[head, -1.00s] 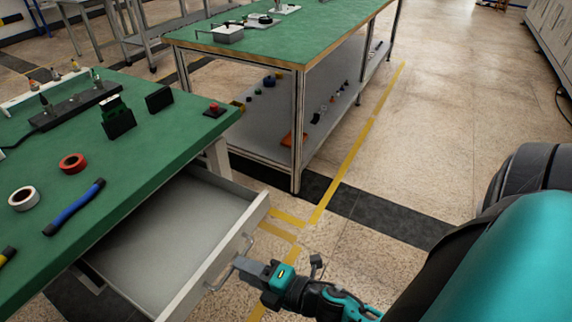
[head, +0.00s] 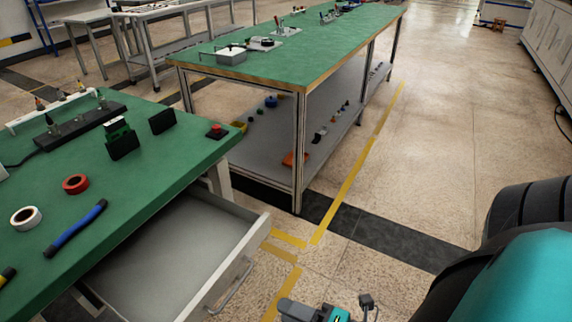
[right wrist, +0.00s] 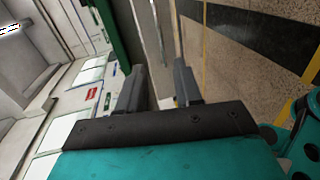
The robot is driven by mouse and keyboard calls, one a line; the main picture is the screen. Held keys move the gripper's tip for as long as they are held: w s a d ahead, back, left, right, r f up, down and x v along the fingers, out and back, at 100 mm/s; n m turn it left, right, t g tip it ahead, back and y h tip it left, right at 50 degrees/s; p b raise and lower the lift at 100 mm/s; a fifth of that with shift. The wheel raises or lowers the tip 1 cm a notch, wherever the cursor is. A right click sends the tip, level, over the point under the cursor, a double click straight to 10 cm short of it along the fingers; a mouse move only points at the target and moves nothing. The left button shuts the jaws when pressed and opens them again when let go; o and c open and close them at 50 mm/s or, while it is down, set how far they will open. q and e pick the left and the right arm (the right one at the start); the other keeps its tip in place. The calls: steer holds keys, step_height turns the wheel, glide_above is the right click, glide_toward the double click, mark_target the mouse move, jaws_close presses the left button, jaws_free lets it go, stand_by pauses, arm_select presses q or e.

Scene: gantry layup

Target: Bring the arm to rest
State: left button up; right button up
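My right gripper (head: 292,308) shows at the bottom edge of the head view, its body partly cut off by the frame. It is to the right of the drawer handle (head: 236,287) and apart from it. In the right wrist view its two fingers (right wrist: 158,84) stand apart with nothing between them. The white drawer (head: 262,226) under the near green-topped bench hangs open, and the visible part of its inside is empty. My left gripper is not in view.
The near bench (head: 150,190) holds a red tape roll (head: 76,184), a white tape roll (head: 25,218) and a blue-handled tool (head: 76,228). A second green bench (head: 290,62) with a lower shelf stands behind. The floor to the right is open.

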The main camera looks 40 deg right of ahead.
arm_select(q)
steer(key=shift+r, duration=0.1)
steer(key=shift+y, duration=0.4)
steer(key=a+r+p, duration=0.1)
steer(key=p, duration=0.1)
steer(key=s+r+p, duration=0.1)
steer(key=p, duration=0.2)
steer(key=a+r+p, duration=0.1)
steer(key=p, duration=0.1)
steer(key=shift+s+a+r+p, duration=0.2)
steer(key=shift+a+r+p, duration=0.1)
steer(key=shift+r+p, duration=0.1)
arm_select(e)
steer(key=w+a+r+m+g+h, duration=0.1)
steer(key=w+a+r+m+g, duration=0.1)
steer(key=m, duration=0.7)
steer(key=w+a+r+m+g+h, duration=0.1)
steer(key=w+r+m+h, duration=0.1)
steer(key=m, duration=0.8)
steer(key=shift+w+a+g, duration=0.4)
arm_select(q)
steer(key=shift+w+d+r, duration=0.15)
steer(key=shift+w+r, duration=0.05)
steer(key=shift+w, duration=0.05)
